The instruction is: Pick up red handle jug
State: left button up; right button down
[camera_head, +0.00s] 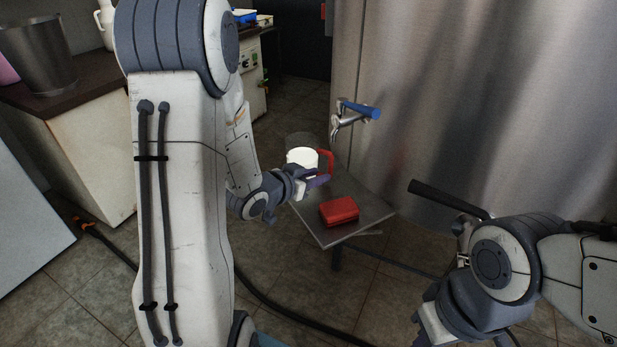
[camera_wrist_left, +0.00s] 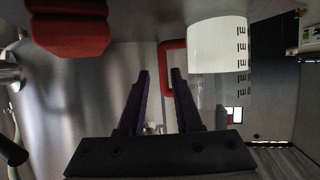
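The jug (camera_head: 302,157) stands on a small metal table, with clear upper walls, white contents below and a red handle (camera_head: 329,161) on its right. In the left wrist view, which looks upside down, the white part of the jug (camera_wrist_left: 217,46) has measuring marks. My left gripper (camera_head: 318,182) is close in front of the jug. Its two dark fingers (camera_wrist_left: 160,73) are apart, and the red handle (camera_wrist_left: 164,58) shows in the gap between them; I cannot tell if they touch it. My right gripper (camera_head: 428,338) is at the bottom edge, partly cut off.
A red box (camera_head: 339,211) lies on the small table (camera_head: 308,218), near its front. A tap with a blue lever (camera_head: 357,110) juts from the large steel tank (camera_head: 480,110) behind. A counter (camera_head: 80,85) with a steel pot (camera_head: 38,55) stands left.

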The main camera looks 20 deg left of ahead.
aim_at(330, 172)
pick_arm(q)
jog(key=x, duration=0.4)
jog(key=shift+w+f+b, duration=0.15)
jog(key=shift+w+b, duration=0.15)
jog(key=shift+b+x, duration=0.55)
jog(key=shift+x, duration=2.2)
jog(key=shift+w+a, duration=0.1)
jog(key=shift+c, duration=0.2)
grip_shut()
jog(key=shift+r, duration=0.3)
